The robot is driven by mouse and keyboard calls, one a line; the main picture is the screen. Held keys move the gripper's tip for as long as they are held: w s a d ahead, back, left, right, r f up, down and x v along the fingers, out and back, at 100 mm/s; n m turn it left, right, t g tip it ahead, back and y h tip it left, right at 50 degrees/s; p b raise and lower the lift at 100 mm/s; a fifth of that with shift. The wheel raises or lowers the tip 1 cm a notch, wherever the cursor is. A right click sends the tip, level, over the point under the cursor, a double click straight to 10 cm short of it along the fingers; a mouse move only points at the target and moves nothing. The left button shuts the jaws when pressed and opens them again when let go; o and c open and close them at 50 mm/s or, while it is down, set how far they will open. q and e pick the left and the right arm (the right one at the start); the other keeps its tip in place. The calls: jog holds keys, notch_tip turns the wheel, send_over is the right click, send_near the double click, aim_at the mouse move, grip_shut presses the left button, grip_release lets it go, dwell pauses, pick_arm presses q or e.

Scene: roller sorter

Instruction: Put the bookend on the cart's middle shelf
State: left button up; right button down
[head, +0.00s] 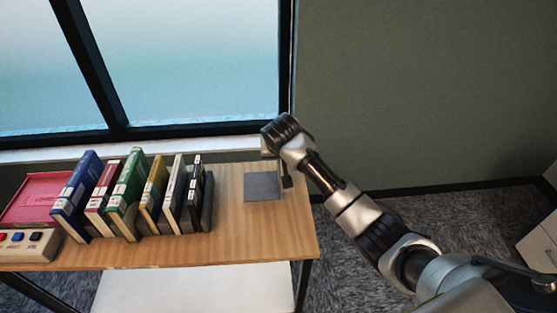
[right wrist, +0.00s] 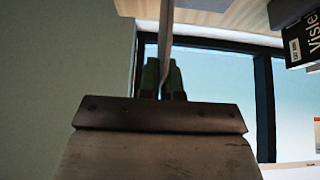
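The bookend (head: 261,187) is a dark grey metal plate at the right end of the wooden tabletop, right of the books. Its flat base appears to lie on the wood. My right gripper (head: 283,172) is over its right side, pointing down. In the right wrist view, my right gripper (right wrist: 162,80) has its greenish fingers close on both sides of the thin upright plate of the bookend (right wrist: 165,35), seen edge-on; it looks shut on it. My left gripper is not in view. I cannot make out a cart with a middle shelf.
A row of several upright books (head: 127,195) stands left of the bookend. A pink box (head: 35,198) and a panel with coloured buttons (head: 28,246) sit farther left. A white surface (head: 195,287) lies below the tabletop (head: 275,240). A pale cabinet (head: 540,240) is at the right edge.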

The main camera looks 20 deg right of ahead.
jog(key=shift+w+d, duration=0.1)
jog(key=shift+w, duration=0.15)
notch_tip(320, 180, down, 4)
jog(key=shift+f+p, duration=0.1)
jog(key=shift+p, duration=0.55)
jog(key=c, duration=1.8)
grip_release()
jog(key=shift+f, duration=0.2)
jog(key=o, duration=0.5)
jog(key=shift+s, duration=0.1)
